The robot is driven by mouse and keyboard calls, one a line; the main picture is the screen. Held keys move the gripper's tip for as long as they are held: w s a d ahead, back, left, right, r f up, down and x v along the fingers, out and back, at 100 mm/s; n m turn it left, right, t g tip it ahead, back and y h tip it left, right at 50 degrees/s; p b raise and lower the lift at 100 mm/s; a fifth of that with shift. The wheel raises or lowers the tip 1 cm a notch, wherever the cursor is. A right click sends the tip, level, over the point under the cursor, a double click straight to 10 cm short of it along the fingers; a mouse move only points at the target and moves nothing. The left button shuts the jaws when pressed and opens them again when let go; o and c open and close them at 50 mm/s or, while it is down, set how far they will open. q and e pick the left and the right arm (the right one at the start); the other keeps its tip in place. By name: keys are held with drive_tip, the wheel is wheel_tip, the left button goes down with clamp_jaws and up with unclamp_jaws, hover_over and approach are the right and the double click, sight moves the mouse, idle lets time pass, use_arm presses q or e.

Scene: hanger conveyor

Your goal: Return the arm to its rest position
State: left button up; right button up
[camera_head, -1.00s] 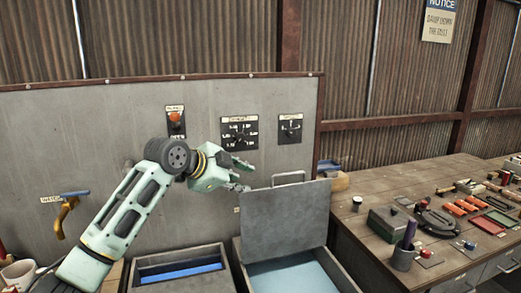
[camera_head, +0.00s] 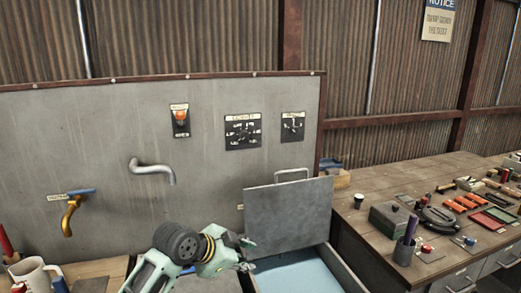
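My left arm comes in from the bottom and is low in the head view. Its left gripper (camera_head: 246,255) points right, in front of the lower left part of a raised grey lid (camera_head: 288,214). I see no object held in it, but the fingers are too small to tell open from shut. I cannot tell whether it touches the lid. My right arm and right gripper are not in view.
The lid stands up over an open bin (camera_head: 345,268) with a pale blue inside. A grey panel behind carries a bent pipe (camera_head: 153,168), an orange button (camera_head: 181,116), dials (camera_head: 242,131) and a yellow tap (camera_head: 70,215). A wooden bench (camera_head: 360,190) with tools stands right.

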use_arm(q)
drive_tip(key=s+a+f+n+g+y, duration=0.1)
drive_tip(key=s+a+f+n, duration=0.15)
drive_tip(key=s+f, duration=0.55)
drive_tip(key=s+a+f+n+y, duration=0.1)
drive_tip(key=s+a+f+n, duration=0.15)
drive_tip(key=s+f, duration=0.55)
drive_tip(key=s+a+f+n+g+y, duration=0.15)
drive_tip(key=s+a+n, duration=0.35)
drive_tip(key=s, duration=0.7)
drive_tip(key=s+a+f+n+g+y, duration=0.1)
drive_tip(key=s+a+n+y, duration=0.2)
drive_tip(key=s+a, duration=0.55)
drive_tip(key=s+d+f+g+b, duration=0.1)
drive_tip(key=s+f, duration=0.1)
drive_tip(key=f, duration=1.1)
drive_tip(key=s+d+f+b, duration=0.1)
drive_tip(key=d+f, duration=0.1)
drive_tip(key=f, duration=1.1)
drive_tip(key=s+a+f+g+b, duration=0.1)
drive_tip(key=s+a+f, duration=0.2)
drive_tip(key=s+f, duration=1.5)
drive_tip(key=shift+a+f+m, duration=0.15)
drive_tip(key=shift+f+m, duration=0.25)
drive_tip(key=shift+f, duration=0.45)
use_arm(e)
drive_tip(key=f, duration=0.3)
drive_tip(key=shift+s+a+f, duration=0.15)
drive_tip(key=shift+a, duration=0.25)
